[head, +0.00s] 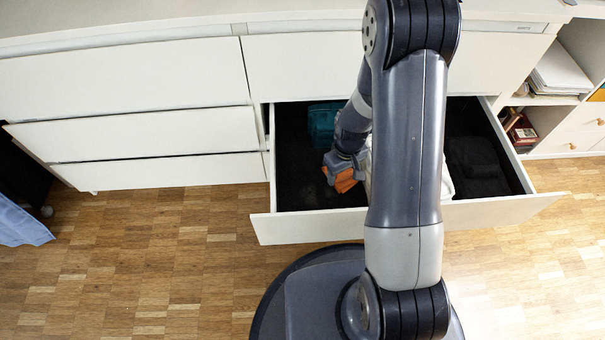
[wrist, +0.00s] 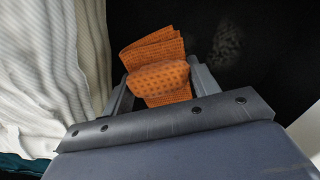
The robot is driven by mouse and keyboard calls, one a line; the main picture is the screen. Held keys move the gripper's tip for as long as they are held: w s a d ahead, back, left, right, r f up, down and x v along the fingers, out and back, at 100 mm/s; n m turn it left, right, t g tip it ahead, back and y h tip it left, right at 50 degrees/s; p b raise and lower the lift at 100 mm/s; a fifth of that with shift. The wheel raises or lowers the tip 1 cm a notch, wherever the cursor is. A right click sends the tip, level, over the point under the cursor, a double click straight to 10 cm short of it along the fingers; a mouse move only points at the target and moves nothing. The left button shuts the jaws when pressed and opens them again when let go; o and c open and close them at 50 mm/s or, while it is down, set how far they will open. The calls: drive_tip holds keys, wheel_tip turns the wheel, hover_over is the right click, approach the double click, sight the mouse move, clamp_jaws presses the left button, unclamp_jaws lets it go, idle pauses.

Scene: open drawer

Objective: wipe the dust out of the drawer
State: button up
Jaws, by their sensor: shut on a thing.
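The open drawer (head: 404,216) has a white front and a black inside. My gripper (head: 342,172) is inside the drawer's left part, shut on an orange cloth (head: 346,184). In the wrist view my gripper (wrist: 158,88) pinches the folded orange cloth (wrist: 155,50) between its two fingers. A faint greyish patch of dust (wrist: 226,45) shows on the black drawer floor beyond the cloth and to its right. I cannot tell whether the cloth touches the floor. My arm hides the drawer's middle in the head view.
A teal item (head: 321,122) lies at the drawer's back left. A white ribbed thing (wrist: 50,70) stands left of the gripper in the wrist view, close by. A dark item (head: 474,158) lies in the drawer's right part. An open shelf (head: 556,100) stands at the right.

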drive_tip(key=shift+r+p, duration=1.25)
drive_tip(key=shift+r, duration=0.75)
